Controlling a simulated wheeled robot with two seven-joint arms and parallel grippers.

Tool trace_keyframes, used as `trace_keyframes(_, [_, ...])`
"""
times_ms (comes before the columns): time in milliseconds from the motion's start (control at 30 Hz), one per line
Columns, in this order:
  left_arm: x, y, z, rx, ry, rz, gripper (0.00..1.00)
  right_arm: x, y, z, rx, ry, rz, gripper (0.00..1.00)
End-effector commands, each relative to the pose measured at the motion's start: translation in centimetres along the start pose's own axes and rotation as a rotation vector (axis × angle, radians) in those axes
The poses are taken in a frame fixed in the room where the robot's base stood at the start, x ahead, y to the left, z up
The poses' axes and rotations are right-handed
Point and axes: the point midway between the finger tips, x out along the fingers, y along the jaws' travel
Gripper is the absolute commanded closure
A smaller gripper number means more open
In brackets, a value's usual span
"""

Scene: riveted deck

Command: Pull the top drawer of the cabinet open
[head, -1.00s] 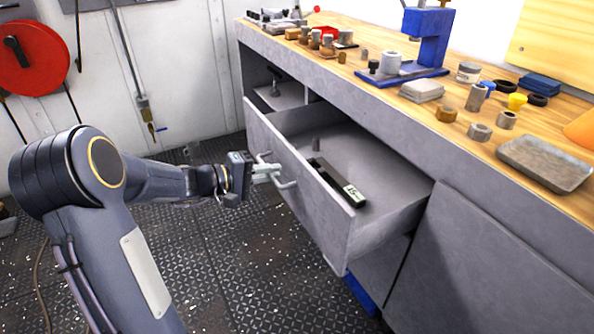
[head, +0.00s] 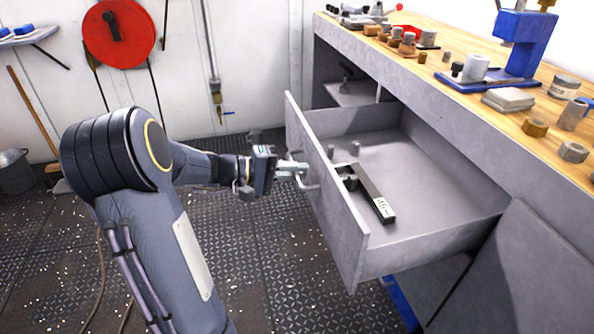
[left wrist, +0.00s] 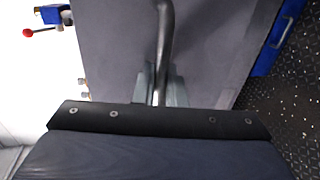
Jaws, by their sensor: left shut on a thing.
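The top drawer (head: 430,215) of the grey cabinet (head: 440,105) stands well out from the cabinet front. Its bar handle (head: 310,186) is on the outer face of the drawer front. My left gripper (head: 300,170) is shut on this handle; in the left wrist view the handle bar (left wrist: 165,45) runs between the two fingers. Inside the drawer lie a dark bar-shaped tool with a white label (head: 372,198) and small grey cylinders (head: 355,148). My right gripper is not in view.
The wooden bench top (head: 455,55) carries a blue press (head: 525,40), metal parts and nuts. A blue item (head: 398,300) shows low under the drawer. The patterned metal floor (head: 285,270) in front of the drawer is clear. A red reel (head: 118,32) hangs on the wall.

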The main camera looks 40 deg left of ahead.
Motion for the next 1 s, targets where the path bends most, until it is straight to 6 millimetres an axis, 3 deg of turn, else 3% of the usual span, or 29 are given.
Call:
trace_keyframes(33, [0.0, -0.1, 0.0, -0.001, -0.001, -0.001, 0.87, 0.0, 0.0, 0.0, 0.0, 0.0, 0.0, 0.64])
trace_keyframes(167, [0.0, -0.1, 0.0, 0.0, -0.001, -0.001, 0.72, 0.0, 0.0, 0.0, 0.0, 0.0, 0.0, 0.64])
trace_keyframes(467, [-0.2, 0.0, 0.0, 0.0, 0.001, 0.0, 0.72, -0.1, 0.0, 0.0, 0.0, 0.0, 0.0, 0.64])
trace_keyframes(833, [-5.8, 0.1, -0.1, -0.001, 0.004, -0.002, 0.72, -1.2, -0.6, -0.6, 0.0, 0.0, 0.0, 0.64])
trace_keyframes(1000, [-7.5, 0.0, 0.0, 0.0, 0.0, -0.001, 0.72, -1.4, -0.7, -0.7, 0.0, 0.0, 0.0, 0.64])
